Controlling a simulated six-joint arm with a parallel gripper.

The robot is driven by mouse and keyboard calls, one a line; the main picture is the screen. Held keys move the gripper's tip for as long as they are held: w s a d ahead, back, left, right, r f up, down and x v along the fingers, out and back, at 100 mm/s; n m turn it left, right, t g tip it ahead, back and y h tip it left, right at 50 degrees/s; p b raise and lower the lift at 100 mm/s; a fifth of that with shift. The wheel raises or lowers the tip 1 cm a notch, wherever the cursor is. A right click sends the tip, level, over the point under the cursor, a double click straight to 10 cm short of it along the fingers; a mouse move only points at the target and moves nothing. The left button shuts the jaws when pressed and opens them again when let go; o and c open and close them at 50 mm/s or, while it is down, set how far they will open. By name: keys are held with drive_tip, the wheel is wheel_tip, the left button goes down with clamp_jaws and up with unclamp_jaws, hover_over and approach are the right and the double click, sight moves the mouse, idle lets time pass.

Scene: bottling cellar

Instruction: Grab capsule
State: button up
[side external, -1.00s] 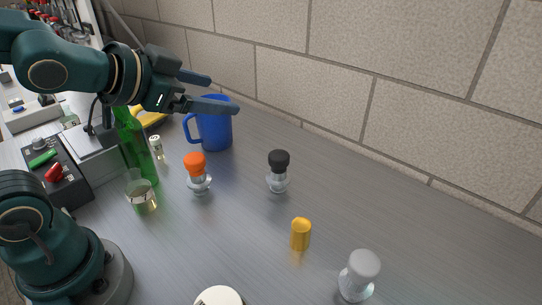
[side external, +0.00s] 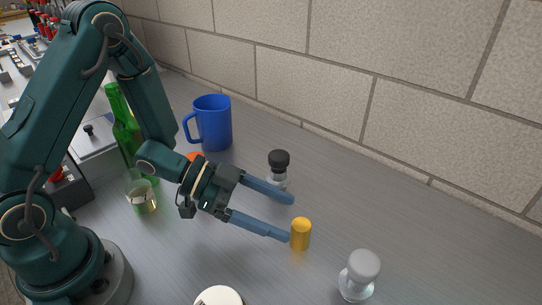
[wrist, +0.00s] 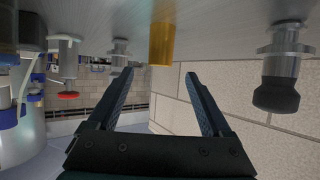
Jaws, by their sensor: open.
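The capsule, a small gold-yellow cylinder (side external: 301,234), stands upright on the grey metal bench. It also shows at the top of the wrist view (wrist: 162,44), beyond my fingertips and roughly between them. My gripper (side external: 291,218) is open and empty, low over the bench just left of the capsule. In the side view its nearer fingertip appears at the capsule's left edge; I cannot tell whether they touch. The wrist view shows both fingers apart (wrist: 160,75) with nothing between them.
A black-topped stopper (side external: 279,161) stands behind the fingers, a grey-topped one (side external: 362,270) to the right of the capsule. An orange-topped one (side external: 196,157) is mostly hidden by my wrist. A blue mug (side external: 213,124), green bottle (side external: 122,118) and glass (side external: 142,197) stand further left. A white round thing (side external: 219,297) is in front.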

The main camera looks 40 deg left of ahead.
sight(299, 224)
drive_tip(key=shift+d+f, duration=0.15)
drive_tip(key=shift+f, duration=0.15)
drive_tip(key=shift+x, duration=2.35)
drive_tip(key=c, duration=0.8)
